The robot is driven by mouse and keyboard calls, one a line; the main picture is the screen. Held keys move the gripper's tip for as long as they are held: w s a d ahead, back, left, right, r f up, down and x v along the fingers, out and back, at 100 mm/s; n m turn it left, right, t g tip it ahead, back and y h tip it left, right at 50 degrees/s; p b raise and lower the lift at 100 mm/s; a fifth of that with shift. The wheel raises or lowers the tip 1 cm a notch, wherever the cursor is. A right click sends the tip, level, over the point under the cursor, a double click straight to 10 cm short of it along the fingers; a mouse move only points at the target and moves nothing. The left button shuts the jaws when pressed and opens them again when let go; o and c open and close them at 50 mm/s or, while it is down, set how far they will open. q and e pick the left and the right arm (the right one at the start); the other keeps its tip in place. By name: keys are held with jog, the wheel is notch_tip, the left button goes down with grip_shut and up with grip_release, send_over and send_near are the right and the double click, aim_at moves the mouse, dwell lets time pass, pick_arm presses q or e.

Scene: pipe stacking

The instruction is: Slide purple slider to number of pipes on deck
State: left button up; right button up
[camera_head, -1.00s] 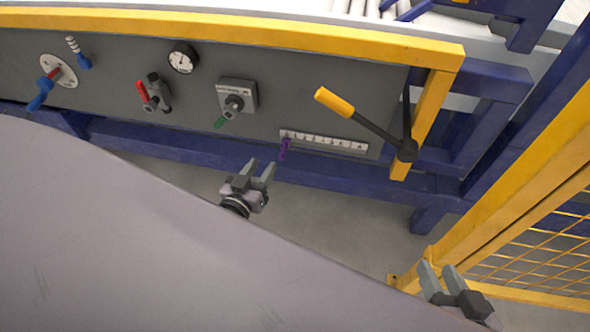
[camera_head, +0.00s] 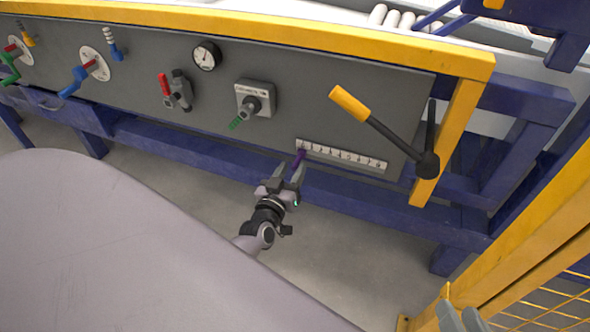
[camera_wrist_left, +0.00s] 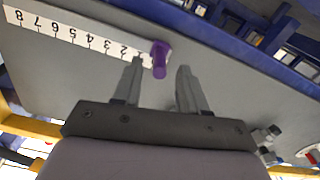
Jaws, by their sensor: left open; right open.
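The purple slider (camera_head: 299,158) sits at the low-number left end of the white numbered scale (camera_head: 345,156) on the grey panel. In the left wrist view the purple slider (camera_wrist_left: 160,58) stands beside the 1 end of the scale (camera_wrist_left: 75,35). My left gripper (camera_head: 286,174) is open just in front of it; in the wrist view the slider lies between the lines of the two fingertips (camera_wrist_left: 160,68), with no clear contact. My right gripper (camera_head: 458,312) is open at the bottom right, away from the panel. Several pale pipes (camera_head: 400,20) show partly at the top; their full number is hidden.
A yellow-handled lever (camera_head: 350,104) stands out from the panel right of and above the scale. A green-handled switch (camera_head: 254,98), a gauge (camera_head: 206,56) and a red valve handle (camera_head: 165,85) are to the left. A yellow mesh fence (camera_head: 545,270) is at right.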

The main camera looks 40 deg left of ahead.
aim_at(298, 161)
pick_arm(q)
jog(key=shift+b+x, duration=0.3)
jog(key=shift+x, duration=0.95)
pick_arm(e)
jog(key=shift+d+f, duration=0.1)
pick_arm(q)
grip_shut()
jog(key=shift+d, duration=0.1)
